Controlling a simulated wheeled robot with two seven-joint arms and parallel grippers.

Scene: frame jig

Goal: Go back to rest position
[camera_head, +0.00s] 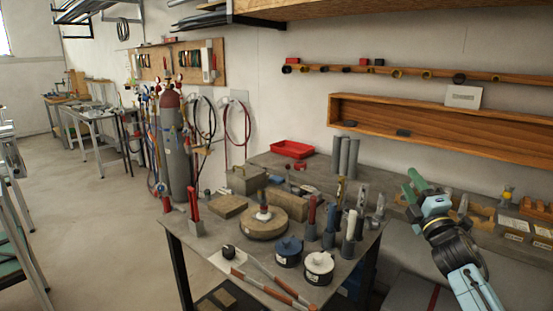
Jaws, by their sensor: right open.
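My right gripper (418,186) is at the right of the head view, on a light blue and black arm that comes in from the lower right. Its green fingers stand apart with nothing seen between them. It is in the air to the right of the workbench (213,249), clear of the tools on it. My left gripper and arm do not show in this view.
A gas cylinder (175,150) stands behind left. A red tray (292,149) lies further back. Open floor (100,230) lies left.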

